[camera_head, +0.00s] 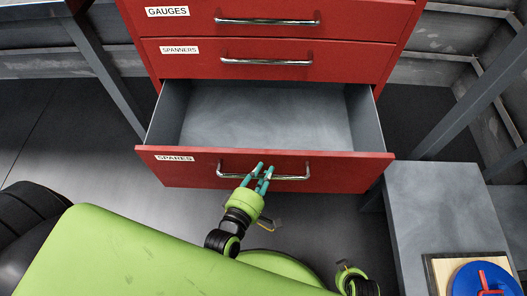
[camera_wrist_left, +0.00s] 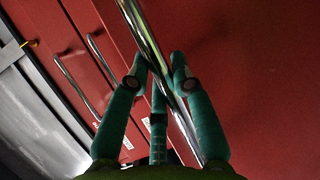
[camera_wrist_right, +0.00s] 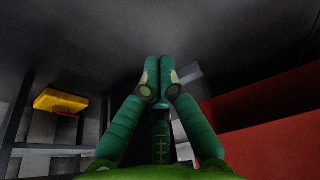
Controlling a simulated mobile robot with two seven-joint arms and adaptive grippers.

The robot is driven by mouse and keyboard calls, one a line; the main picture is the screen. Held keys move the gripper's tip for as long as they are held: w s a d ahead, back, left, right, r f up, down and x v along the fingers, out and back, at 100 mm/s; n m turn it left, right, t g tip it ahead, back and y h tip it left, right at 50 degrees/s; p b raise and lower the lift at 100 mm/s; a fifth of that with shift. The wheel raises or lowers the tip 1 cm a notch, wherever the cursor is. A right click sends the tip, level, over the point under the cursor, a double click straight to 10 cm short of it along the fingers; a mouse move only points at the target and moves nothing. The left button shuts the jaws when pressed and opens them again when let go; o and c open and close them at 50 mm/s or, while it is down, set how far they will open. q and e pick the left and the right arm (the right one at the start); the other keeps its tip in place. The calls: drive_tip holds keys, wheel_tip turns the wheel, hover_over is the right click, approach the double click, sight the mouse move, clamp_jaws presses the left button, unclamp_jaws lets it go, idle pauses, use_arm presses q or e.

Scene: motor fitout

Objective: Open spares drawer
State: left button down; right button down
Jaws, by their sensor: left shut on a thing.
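The red spares drawer (camera_head: 340,170), labelled SPARES, stands pulled well out of the cabinet in the head view. Its grey interior looks empty. My left gripper (camera_head: 264,170) is shut on the drawer's chrome handle (camera_head: 292,178), near its middle. In the left wrist view the gripper's green fingers (camera_wrist_left: 160,75) close around the chrome bar (camera_wrist_left: 146,35). My right gripper (camera_wrist_right: 158,75) shows in the right wrist view with its fingertips together and nothing visible between them.
The shut spanners drawer (camera_head: 340,55) and gauges drawer (camera_head: 350,15) are above. A grey bench (camera_head: 445,205) at the right holds a wooden tray with a blue round part (camera_head: 485,285). Grey table legs (camera_head: 105,75) flank the cabinet. A yellow thing (camera_wrist_right: 60,102) shows in the right wrist view.

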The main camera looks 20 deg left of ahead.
use_arm(q)
drive_tip(key=shift+s+d+p, duration=0.2)
drive_tip(key=shift+s+d, duration=0.05)
drive_tip(key=shift+s, duration=0.65)
drive_tip(key=shift+s+d+p, duration=0.2)
drive_tip(key=shift+s+d, duration=0.05)
drive_tip(key=shift+s, duration=0.65)
use_arm(e)
drive_tip(key=shift+w+d+f+t, duration=0.1)
drive_tip(key=shift+w+f+t, duration=0.1)
drive_tip(key=shift+w+t, duration=0.1)
use_arm(q)
drive_tip(key=c, duration=1)
unclamp_jaws()
drive_tip(key=shift+c, duration=0.2)
use_arm(e)
drive_tip(key=shift+s, duration=0.1)
use_arm(q)
drive_tip(key=shift+s, duration=0.1)
drive_tip(key=v, duration=1.1)
drive_tip(key=shift+s, duration=0.4)
